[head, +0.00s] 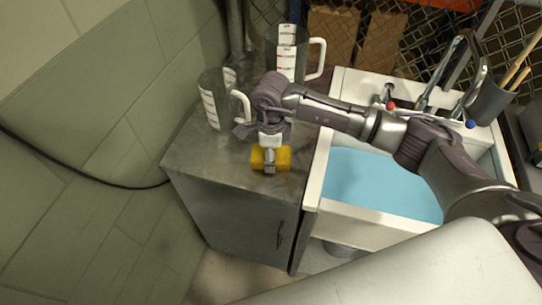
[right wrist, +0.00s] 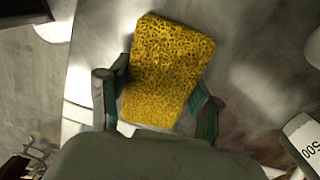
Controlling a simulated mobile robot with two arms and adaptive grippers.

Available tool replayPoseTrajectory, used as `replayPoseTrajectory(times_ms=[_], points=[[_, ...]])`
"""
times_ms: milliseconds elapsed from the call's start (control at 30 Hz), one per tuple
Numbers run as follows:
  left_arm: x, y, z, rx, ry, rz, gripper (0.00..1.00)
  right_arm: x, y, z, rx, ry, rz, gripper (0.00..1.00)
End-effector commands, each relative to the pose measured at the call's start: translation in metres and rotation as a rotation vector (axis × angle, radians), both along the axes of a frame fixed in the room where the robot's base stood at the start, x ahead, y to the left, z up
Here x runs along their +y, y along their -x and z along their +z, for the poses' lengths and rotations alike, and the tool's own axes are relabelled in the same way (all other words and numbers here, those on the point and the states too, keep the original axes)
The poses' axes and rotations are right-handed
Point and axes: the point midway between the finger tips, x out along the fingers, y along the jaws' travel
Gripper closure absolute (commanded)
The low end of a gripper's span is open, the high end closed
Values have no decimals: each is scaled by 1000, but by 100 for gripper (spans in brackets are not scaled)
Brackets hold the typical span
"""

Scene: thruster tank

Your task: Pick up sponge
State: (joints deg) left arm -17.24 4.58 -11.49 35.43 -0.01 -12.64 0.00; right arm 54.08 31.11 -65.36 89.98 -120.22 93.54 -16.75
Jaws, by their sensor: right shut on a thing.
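The yellow sponge (head: 283,158) is at the front part of the grey cabinet top, under my right gripper (head: 270,160). In the right wrist view the sponge (right wrist: 166,70) is a porous yellow block, slightly tilted, between the two green-padded fingers of my right gripper (right wrist: 160,98). The right gripper is shut on it. I cannot tell whether the sponge touches the cabinet top or is just above it. My left gripper is not in view.
Clear measuring jugs (head: 212,105) stand behind the gripper on the cabinet top (head: 195,157). A sink with blue water (head: 370,180) lies to the right. A cup with brushes (head: 490,102) stands behind it. A green tiled wall (head: 100,100) is left.

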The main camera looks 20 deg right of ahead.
Motion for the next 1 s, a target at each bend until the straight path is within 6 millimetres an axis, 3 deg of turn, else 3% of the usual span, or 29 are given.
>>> replayPoseTrajectory(times_ms=[333, 567, 1000], points=[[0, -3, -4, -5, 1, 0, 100, 0, -1, 8, -1, -1, 0, 60], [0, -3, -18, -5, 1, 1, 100, -3, 1, 42, -5, 1, -1, 60], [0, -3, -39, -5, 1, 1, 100, -70, 67, 96, -4, 1, -2, 60]])
